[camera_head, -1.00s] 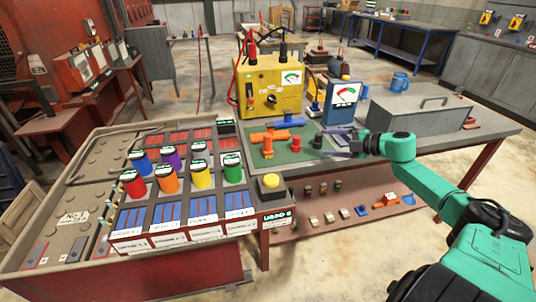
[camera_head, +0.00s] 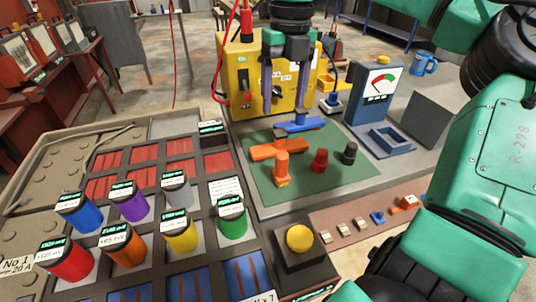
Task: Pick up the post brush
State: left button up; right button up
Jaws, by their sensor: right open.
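My right gripper (camera_head: 286,112) hangs fingers down over the back of the green mat (camera_head: 335,185), in front of the yellow tester. Its two fingers are apart with nothing between them. A blue tool (camera_head: 303,124) lies just below and right of the fingertips. An orange tool (camera_head: 270,151) lies in front of it, with an upright orange cylinder (camera_head: 282,168) at its near side. I cannot tell for sure which of these is the post brush. A red cap (camera_head: 320,160) and a black cap (camera_head: 349,153) stand to the right. My left gripper is out of view.
A yellow tester (camera_head: 260,75) stands behind the mat. A blue gauge (camera_head: 371,95) and a blue square tray (camera_head: 392,140) are at right. A rack with coloured cylinders (camera_head: 182,232) and a yellow button (camera_head: 299,239) lie nearer. My right arm covers the right side.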

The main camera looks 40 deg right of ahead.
send_over(282, 154)
jog(key=f, duration=0.7)
jog(key=shift+s+d+f, duration=0.15)
jog(key=shift+d+f, duration=0.05)
jog(key=shift+f, duration=0.05)
jog(key=f, duration=0.5)
jog(key=shift+a+f, duration=0.25)
jog(key=shift+d+f, duration=0.1)
jog(key=shift+f, duration=0.4)
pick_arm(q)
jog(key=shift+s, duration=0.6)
pick_arm(e)
jog(key=shift+w, duration=0.2)
grip_shut()
